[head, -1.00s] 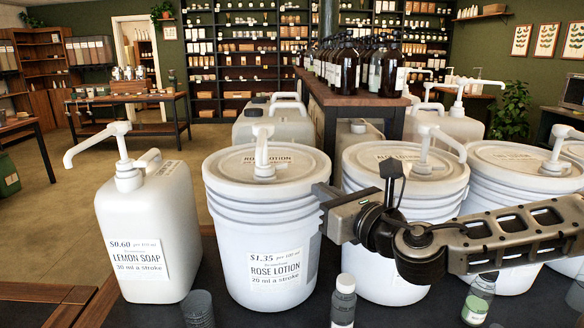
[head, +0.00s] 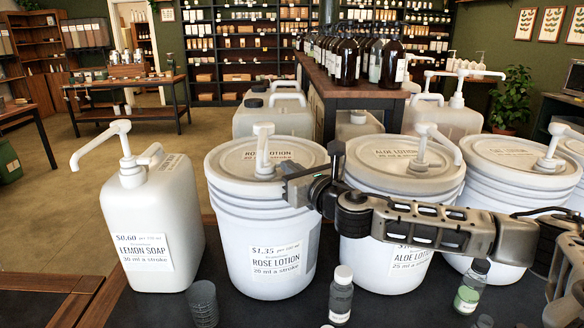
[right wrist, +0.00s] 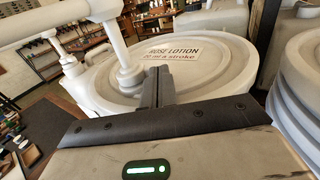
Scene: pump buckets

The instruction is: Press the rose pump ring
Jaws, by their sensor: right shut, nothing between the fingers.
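The rose lotion bucket (head: 262,225) is a white ribbed tub with a label, standing between the lemon soap jug and the aloe bucket. Its white pump (head: 264,148) rises upright from the lid; in the right wrist view the pump (right wrist: 112,42) shows close, with its ring-like collar (right wrist: 131,84) low on the stem. My right gripper (head: 287,174) is at the right edge of the rose lid. In the right wrist view its fingers (right wrist: 158,78) are shut and empty, just right of the pump stem over the lid. I cannot tell if they touch. My left gripper is out of view.
The lemon soap jug (head: 155,230) stands left, the aloe bucket (head: 375,250) right, behind my right forearm. Another bucket (head: 520,190) stands farther right. Small bottles (head: 341,295) and a grey cup (head: 203,303) stand in front on the dark counter.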

